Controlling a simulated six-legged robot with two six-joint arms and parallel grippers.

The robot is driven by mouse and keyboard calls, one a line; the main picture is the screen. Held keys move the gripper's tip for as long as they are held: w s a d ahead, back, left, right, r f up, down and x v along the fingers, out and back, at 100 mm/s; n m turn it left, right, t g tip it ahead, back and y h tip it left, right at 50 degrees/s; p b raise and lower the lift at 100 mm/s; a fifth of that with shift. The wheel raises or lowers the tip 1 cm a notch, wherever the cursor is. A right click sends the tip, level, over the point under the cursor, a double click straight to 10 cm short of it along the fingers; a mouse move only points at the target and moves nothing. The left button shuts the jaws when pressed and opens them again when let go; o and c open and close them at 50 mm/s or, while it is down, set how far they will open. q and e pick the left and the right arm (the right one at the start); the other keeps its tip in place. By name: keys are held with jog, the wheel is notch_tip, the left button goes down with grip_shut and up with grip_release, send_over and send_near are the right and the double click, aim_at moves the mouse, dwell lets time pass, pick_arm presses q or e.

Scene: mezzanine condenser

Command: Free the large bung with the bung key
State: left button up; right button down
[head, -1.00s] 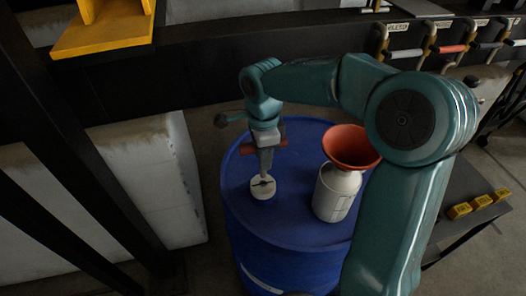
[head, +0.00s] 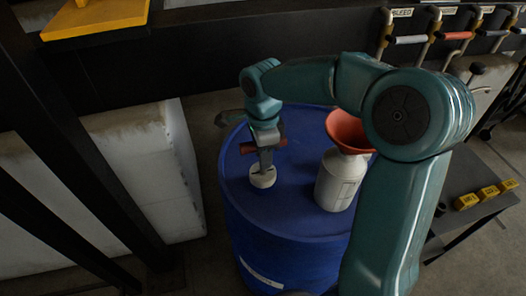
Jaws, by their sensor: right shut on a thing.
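The large bung (head: 263,179) is a round white plug on the top of a blue drum (head: 305,225), near its left side. My right gripper (head: 265,137) is above it, shut on the bung key (head: 249,148), which has a red-brown crossbar and a grey shank. The shank points down and its lower end meets the top of the bung in the picture. I cannot tell how deep it sits in the bung, as the slot is hidden. My left gripper is out of view.
A white bottle (head: 338,180) with an orange-red funnel (head: 347,130) stands on the drum, right of the bung, close to my right arm. Yellow blocks (head: 467,201) lie on a dark bench at right. Valve handles (head: 408,40) line the top right. Dark posts stand at left.

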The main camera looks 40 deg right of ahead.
jog(key=shift+n+p, duration=0.3)
jog(key=shift+n, duration=0.5)
jog(key=n, duration=0.5)
jog(key=shift+p, duration=0.35)
jog(key=n+p, duration=0.1)
jog(key=n, duration=0.4)
jog(key=shift+n, duration=0.4)
jog(key=n, duration=0.3)
jog(key=shift+n, duration=0.4)
jog(key=shift+r+p, duration=2.2)
jog(key=shift+r, duration=0.3)
jog(key=shift+w+f, duration=0.1)
